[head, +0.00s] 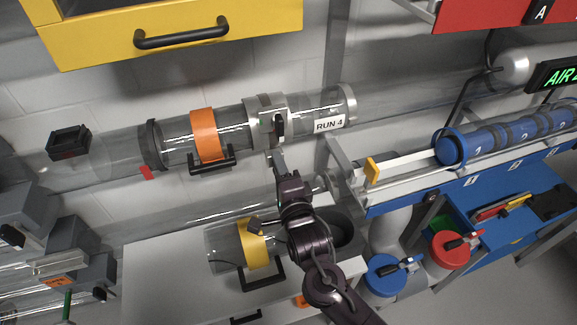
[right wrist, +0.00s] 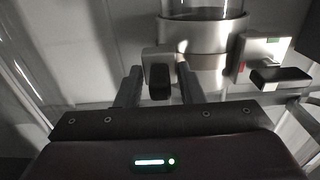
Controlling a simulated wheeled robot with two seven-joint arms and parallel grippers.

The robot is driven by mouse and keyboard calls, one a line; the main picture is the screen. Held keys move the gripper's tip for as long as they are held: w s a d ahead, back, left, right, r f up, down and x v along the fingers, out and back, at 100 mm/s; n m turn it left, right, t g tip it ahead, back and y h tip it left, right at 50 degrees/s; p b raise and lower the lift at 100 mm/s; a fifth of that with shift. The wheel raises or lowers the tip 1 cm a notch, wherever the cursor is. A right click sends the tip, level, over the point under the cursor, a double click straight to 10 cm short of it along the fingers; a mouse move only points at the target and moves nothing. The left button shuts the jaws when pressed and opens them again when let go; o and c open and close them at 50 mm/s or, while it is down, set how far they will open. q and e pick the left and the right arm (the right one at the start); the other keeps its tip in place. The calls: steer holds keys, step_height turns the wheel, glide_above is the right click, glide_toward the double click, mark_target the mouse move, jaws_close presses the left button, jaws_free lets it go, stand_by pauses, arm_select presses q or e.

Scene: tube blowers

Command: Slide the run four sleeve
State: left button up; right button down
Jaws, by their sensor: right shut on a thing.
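The run four tube crosses the back wall in the head view and carries a "RUN 4" label (head: 330,124). A clear sleeve with an orange band (head: 205,134) and a black handle (head: 212,163) sits around it, left of a grey collar (head: 254,112). The collar also shows in the right wrist view (right wrist: 207,35). My right gripper (head: 278,145) is at the collar, shut on its black-tipped latch (right wrist: 160,82), which stands between the fingers in the right wrist view. The fingertips are partly hidden in the head view. My left gripper is not in view.
A lower clear tube with a yellow band (head: 250,243) lies below, over a white cabinet (head: 165,270). A yellow drawer (head: 100,32) hangs above. Blue cylinders (head: 505,136) lie on a rack at right. Red (head: 450,250) and blue (head: 385,275) canisters stand below it.

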steer(key=a, duration=0.1)
steer(key=s+a, duration=0.1)
steer(key=a, duration=0.1)
steer(key=shift+a, duration=0.15)
steer(key=shift+s, duration=0.1)
steer(key=c, duration=1.3)
jaws_free()
steer(key=shift+a, duration=0.1)
